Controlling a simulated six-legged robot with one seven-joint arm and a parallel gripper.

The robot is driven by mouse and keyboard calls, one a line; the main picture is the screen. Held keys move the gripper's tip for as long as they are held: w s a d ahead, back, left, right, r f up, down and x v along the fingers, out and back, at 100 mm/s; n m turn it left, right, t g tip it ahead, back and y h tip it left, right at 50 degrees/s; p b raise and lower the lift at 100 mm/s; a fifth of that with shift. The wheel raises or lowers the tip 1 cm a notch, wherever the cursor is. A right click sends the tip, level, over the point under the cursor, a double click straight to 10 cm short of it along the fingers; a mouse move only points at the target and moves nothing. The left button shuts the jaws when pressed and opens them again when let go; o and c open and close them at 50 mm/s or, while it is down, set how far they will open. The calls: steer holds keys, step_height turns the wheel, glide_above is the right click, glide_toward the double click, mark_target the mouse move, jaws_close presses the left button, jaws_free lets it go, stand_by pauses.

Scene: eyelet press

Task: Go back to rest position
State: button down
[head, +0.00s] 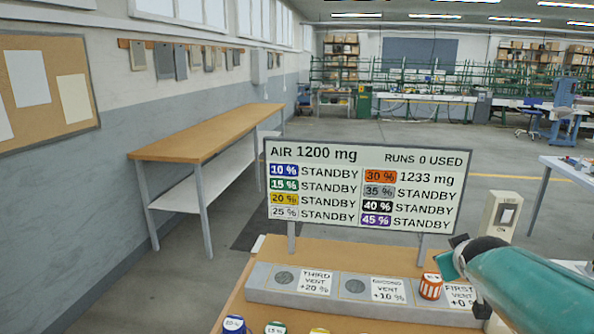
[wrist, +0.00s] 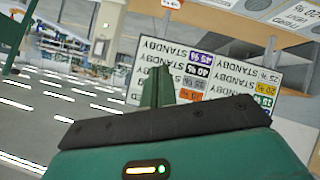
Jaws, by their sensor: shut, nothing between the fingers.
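My gripper (head: 452,262) is at the right of the head view, up and to the right of the vent strip, and its jaws are shut and empty. In the wrist view its green and black finger parts (wrist: 160,95) fill the lower middle. An orange-and-white striped cylinder (head: 431,287) stands on the vent strip (head: 320,298), just left of the FIRST VENT label. My gripper is apart from it. The SECOND VENT and THIRD VENT spots show bare dark discs.
A display board (head: 362,187) stands behind the strip; it reads 30 % at 1233 mg, other rows STANDBY. Blue (head: 233,325), green (head: 275,328) and yellow-topped pieces sit at the near edge. A switch box (head: 495,216) stands at right. A long workbench (head: 205,135) lines the left wall.

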steer(key=s+a+f+g+y, duration=0.2)
steer(key=s+a+f, duration=0.1)
steer(key=s+a, duration=0.7)
steer(key=s+a+f+m+g+y, duration=0.1)
steer(key=s+a+f+g+y, duration=0.1)
steer(key=s+a, duration=0.8)
steer(key=shift+a+f+g+y, duration=0.4)
steer(key=shift+a+f, duration=0.1)
steer(key=shift+a, duration=0.25)
steer(key=shift+d, duration=0.2)
